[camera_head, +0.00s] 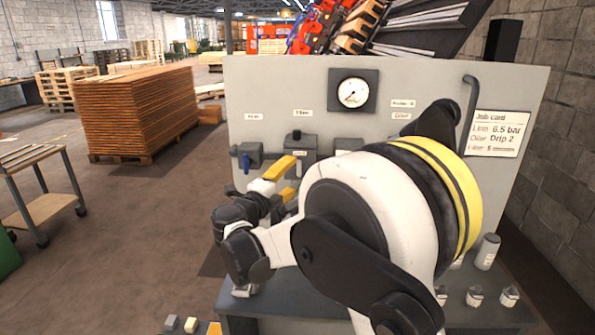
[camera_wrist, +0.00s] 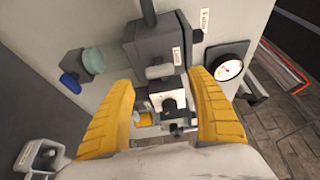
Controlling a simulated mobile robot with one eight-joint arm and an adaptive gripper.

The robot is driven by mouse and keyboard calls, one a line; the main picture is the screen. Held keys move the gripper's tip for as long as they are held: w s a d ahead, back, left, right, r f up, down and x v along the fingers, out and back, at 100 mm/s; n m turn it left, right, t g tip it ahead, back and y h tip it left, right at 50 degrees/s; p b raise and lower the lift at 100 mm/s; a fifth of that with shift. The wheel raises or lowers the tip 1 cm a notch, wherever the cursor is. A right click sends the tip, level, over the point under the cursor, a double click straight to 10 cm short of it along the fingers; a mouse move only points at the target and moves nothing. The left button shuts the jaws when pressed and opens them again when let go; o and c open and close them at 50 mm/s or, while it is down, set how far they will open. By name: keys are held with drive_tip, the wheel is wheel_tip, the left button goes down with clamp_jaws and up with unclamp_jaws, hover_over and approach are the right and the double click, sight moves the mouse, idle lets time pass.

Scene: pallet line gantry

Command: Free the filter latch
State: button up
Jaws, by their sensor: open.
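My gripper (camera_head: 281,175) is in front of the grey panel in the head view, at the left-hand fittings. In the wrist view my gripper (camera_wrist: 162,84) has its two yellow fingers spread wide, with no object clamped. Between and beyond them is a dark grey housing (camera_wrist: 153,42) with a small label. Below it sit pale metal tabs and a light block with a dark centre (camera_wrist: 170,103); which piece is the filter latch I cannot tell. The fingers appear apart from these parts. In the head view my arm and gripper hide much of the fittings.
The panel (camera_head: 255,85) carries a pressure gauge (camera_head: 353,92), also in the wrist view (camera_wrist: 229,68), and a job card (camera_head: 497,133). A blue knob (camera_wrist: 70,84) and teal round part (camera_wrist: 93,60) lie left of the fingers. Several small fittings and a canister (camera_head: 487,252) stand at right.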

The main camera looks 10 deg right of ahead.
drive_tip(key=v, duration=0.6)
drive_tip(key=s+a+r+n+t+y+b, duration=0.1)
drive_tip(key=s+r+n+t+y, duration=0.15)
drive_tip(key=r+n+y, duration=0.4)
drive_tip(key=s+a+r+n+t+y, duration=0.1)
drive_tip(key=a+r+n+t+y, duration=0.1)
drive_tip(key=r+n+t+y, duration=0.45)
drive_tip(key=s+d+f+n+g, duration=0.3)
drive_tip(key=s+f+n+g, duration=0.1)
drive_tip(key=s+f, duration=0.4)
drive_tip(key=s+d+f+n+g+h, duration=0.1)
drive_tip(key=s+d+f+n+g, duration=0.3)
drive_tip(key=s+f, duration=0.5)
drive_tip(key=s+d+f+n+g+b, duration=0.1)
drive_tip(key=s+d+f+n+g, duration=0.2)
drive_tip(key=s, duration=0.9)
wheel_tip(320, 180, down, 5)
drive_tip(key=n+g, duration=0.2)
drive_tip(key=g, duration=0.2)
drive_tip(key=shift+s+d+g, duration=0.3)
drive_tip(key=shift+g, duration=0.1)
